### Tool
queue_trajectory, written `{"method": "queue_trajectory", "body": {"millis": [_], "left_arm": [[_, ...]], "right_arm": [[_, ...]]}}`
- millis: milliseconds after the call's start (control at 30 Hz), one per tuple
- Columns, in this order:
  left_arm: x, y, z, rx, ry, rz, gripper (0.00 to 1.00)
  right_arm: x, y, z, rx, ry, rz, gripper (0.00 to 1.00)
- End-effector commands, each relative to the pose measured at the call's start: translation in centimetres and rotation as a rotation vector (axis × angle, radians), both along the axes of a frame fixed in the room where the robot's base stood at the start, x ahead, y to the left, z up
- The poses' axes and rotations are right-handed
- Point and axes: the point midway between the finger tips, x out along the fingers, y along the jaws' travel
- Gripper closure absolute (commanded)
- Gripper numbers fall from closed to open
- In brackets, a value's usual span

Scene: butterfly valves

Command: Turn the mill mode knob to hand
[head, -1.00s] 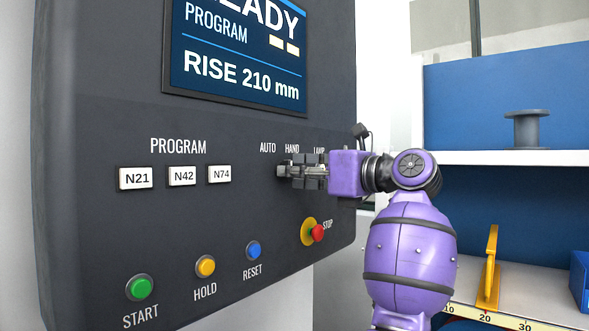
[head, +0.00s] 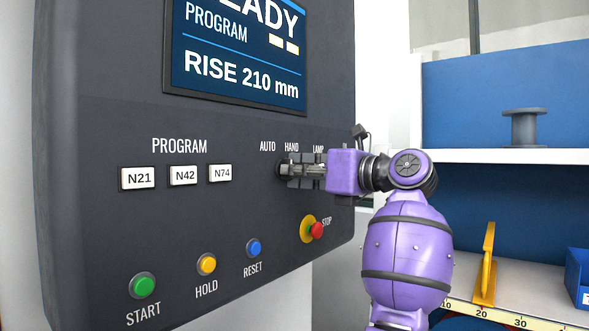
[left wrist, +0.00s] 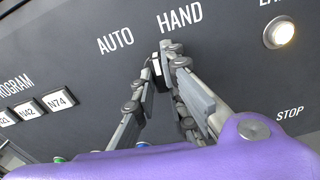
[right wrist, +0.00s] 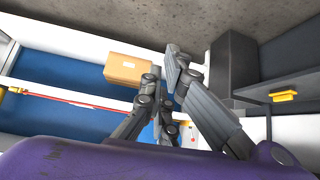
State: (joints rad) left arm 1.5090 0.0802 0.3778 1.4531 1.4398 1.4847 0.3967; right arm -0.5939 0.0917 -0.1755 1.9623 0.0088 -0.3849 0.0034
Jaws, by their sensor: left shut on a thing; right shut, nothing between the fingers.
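The mode knob (left wrist: 156,72) is a small dark knob with a white mark, on the dark panel below the AUTO and HAND labels. My left gripper (left wrist: 159,70) is shut on it, with a finger on each side in the left wrist view. Its fingers cover most of the knob, and I cannot tell exactly which label the mark points to. In the head view my left gripper (head: 287,170) reaches the panel from the right, below the HAND label. My right gripper (right wrist: 165,76) is shut and empty, away from the panel, and shows only in the right wrist view.
A lamp (left wrist: 279,33) sits right of the knob. The red STOP button (head: 317,231) is below my left gripper. Green START (head: 142,286), yellow HOLD (head: 206,264) and blue RESET (head: 254,248) buttons are lower left. Shelves (head: 500,156) stand right. My right wrist view shows a cardboard box (right wrist: 128,70).

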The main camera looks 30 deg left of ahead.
Motion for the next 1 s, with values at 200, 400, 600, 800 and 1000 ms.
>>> {"method": "queue_trajectory", "body": {"millis": [200,400,600,800,1000], "left_arm": [[-0.3,-0.1,0.7,0.009,0.130,-0.003,1.00],[-0.3,-0.1,0.7,0.019,0.261,-0.003,1.00],[-0.2,-0.1,0.5,0.028,0.364,-0.002,1.00],[-0.1,-0.1,0.3,0.035,0.419,-0.001,1.00],[0.0,-0.1,0.2,0.037,0.434,-0.001,1.00]], "right_arm": [[1.0,0.4,1.7,0.007,-0.023,0.006,1.00],[1.1,0.8,2.4,0.015,-0.026,0.008,1.00],[1.3,1.2,2.5,0.020,-0.025,0.012,1.00],[1.6,1.6,2.8,0.026,-0.030,0.016,1.00],[1.7,1.6,2.9,0.026,-0.033,0.016,1.00]]}}
